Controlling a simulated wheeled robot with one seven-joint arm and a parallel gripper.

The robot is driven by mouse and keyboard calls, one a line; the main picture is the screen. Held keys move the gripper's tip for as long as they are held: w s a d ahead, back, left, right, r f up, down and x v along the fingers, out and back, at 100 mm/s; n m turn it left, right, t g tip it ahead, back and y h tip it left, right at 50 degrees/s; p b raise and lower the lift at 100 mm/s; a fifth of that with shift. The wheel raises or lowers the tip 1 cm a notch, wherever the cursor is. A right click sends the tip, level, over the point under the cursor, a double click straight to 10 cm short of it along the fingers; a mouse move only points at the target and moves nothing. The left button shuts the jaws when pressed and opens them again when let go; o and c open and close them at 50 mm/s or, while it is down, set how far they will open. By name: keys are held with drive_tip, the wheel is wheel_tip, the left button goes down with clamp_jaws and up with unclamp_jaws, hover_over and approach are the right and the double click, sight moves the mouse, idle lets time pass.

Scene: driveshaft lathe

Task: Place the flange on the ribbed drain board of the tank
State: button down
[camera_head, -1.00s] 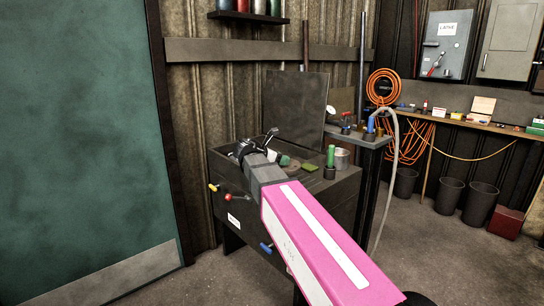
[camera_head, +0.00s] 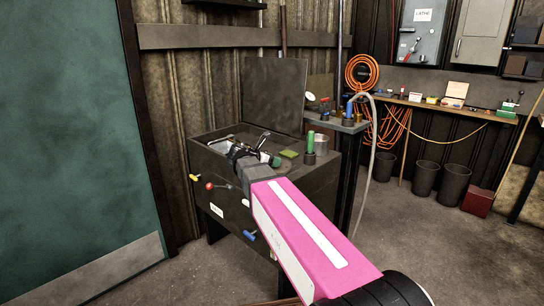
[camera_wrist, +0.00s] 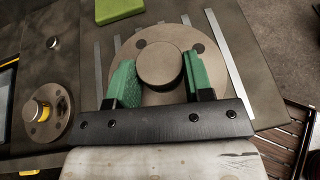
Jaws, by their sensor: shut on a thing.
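The flange (camera_wrist: 160,65) is a grey-brown round disc with holes and a raised round hub. My gripper (camera_wrist: 161,80) has green pads shut on the hub from both sides. The ribbed drain board (camera_wrist: 226,52), with pale strips, lies beneath the flange in the wrist view. I cannot tell whether the flange touches it. In the head view the tank (camera_head: 232,195) is a dark box with its lid (camera_head: 272,95) raised, and my gripper (camera_head: 262,150) is over its top. There the flange is mostly hidden by my gripper.
A green sponge (camera_head: 290,154), a green-handled tool (camera_head: 310,143) and a metal cup (camera_head: 321,143) stand on the tank's right side. The sponge also shows in the wrist view (camera_wrist: 118,9). Another round holed part (camera_wrist: 45,112) lies at left there. A side shelf (camera_head: 345,125) adjoins the tank.

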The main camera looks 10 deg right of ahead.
idle(0.3)
drive_tip(key=c, duration=0.5)
unclamp_jaws()
drive_tip(key=shift+f, duration=0.1)
drive_tip(key=v, duration=1.2)
